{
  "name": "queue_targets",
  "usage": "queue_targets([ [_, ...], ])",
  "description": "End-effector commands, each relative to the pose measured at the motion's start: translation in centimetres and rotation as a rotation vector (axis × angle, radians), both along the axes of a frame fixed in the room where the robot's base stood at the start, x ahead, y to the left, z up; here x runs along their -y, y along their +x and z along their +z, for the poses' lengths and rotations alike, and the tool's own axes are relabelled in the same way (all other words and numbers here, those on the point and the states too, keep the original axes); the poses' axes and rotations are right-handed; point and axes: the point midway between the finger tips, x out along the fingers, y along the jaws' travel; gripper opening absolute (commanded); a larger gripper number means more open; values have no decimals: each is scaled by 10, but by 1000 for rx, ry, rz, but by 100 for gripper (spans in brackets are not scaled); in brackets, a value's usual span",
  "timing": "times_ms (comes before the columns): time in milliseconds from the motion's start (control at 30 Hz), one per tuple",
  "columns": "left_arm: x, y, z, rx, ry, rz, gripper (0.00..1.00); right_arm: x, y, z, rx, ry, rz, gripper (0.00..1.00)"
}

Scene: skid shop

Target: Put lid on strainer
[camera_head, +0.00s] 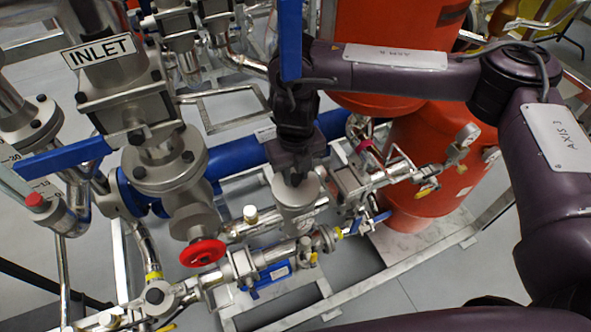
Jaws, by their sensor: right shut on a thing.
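The strainer (297,217) is a grey metal cylinder standing upright in the pipework near the middle of the view. My right gripper (296,178) points down right above its top. It is shut on the lid (286,187), a pale grey round piece at the strainer's top end. The gripper hides part of the lid, and I cannot tell whether the lid touches the strainer's rim or hovers just over it. My left gripper is not in view.
A thick blue pipe (236,158) runs behind the strainer. A red handwheel valve (202,252) is at the lower left, and a blue lever (291,40) rises beside my right arm. Orange tanks (425,150) stand to the right, with a pressure gauge (467,135) in front.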

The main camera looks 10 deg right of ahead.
Motion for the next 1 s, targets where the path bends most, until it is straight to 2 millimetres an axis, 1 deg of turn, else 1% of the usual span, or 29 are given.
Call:
queue_targets([
  [233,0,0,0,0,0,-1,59,0,0,0,1,0,0,14],
  [567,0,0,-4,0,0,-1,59,0,0,-7,0,0,0,14],
  [833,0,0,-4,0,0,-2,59,0,0,-7,1,0,0,14],
  [867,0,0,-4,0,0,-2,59,0,0,-7,1,0,0,30],
  [1000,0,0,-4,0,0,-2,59,0,0,-7,0,0,0,49],
])
